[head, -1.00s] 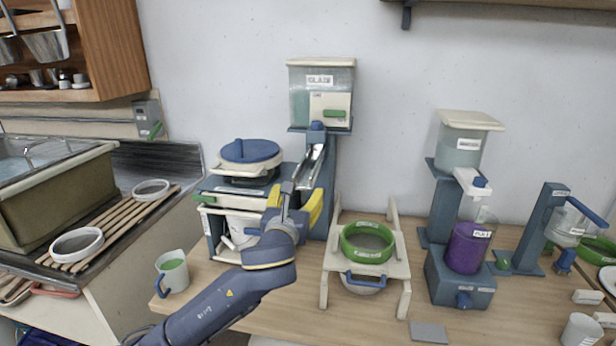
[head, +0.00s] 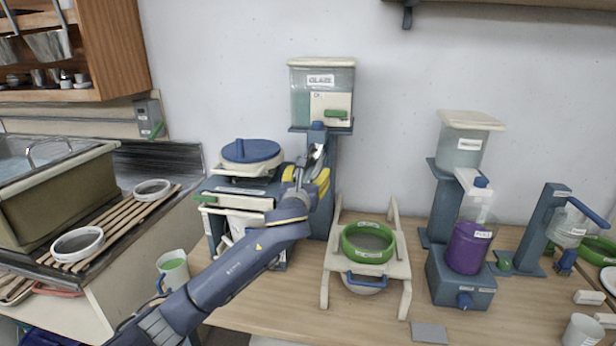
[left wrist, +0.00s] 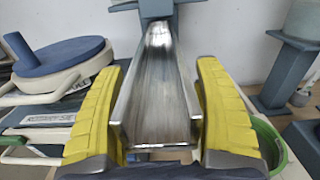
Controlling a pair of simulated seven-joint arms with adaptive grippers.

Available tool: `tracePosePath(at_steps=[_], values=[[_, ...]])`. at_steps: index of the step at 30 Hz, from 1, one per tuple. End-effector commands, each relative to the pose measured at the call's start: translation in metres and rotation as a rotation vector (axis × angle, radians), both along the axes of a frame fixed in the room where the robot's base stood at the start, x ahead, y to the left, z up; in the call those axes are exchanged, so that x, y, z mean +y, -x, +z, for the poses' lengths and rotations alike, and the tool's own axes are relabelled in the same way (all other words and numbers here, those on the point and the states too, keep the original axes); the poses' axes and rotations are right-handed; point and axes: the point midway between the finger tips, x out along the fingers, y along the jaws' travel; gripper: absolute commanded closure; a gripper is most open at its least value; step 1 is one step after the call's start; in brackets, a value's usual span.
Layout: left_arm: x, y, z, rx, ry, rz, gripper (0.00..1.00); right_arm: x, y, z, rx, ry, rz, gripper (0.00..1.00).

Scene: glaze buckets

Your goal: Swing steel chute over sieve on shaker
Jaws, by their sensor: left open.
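The steel chute (left wrist: 158,85) is a shiny open trough that fills the middle of the left wrist view. In the head view its upper part (head: 317,157) shows below the glaze tank (head: 322,92), and its lower part is hidden by my gripper. My left gripper (head: 308,180) is open, with one yellow finger on each side of the chute; in the left wrist view (left wrist: 158,110) gaps show between fingers and trough. A green-rimmed sieve (head: 345,246) sits on a cream stand to the right. A blue lid (head: 250,151) covers a round cream-rimmed unit on the blue machine at left. My right gripper is not in view.
A mug of green liquid (head: 173,268) stands by my left forearm. A purple bucket (head: 468,250) stands in a blue dispenser further right. A grey tile (head: 429,333) lies near the front edge. Between the sieve stand and dispenser there is some free table.

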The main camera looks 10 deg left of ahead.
Motion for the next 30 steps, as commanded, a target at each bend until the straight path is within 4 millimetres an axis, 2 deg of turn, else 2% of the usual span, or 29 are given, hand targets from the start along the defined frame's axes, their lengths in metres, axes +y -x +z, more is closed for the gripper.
tracePosePath(at_steps=[8, 25, 26, 30], values=[[0.0000, -0.0003, 0.0001, 0.000, 0.000, 0.000, 0.31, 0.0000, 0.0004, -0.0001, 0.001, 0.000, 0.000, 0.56], [0.0003, -0.0003, 0.0003, 0.000, 0.000, 0.000, 0.97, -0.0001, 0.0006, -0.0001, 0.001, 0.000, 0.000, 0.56], [0.0003, -0.0004, 0.0003, 0.000, 0.000, 0.000, 1.00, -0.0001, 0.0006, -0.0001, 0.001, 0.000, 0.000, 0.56], [0.0002, -0.0003, 0.0004, 0.000, 0.000, 0.005, 1.00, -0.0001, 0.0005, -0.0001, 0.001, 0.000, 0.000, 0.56]])
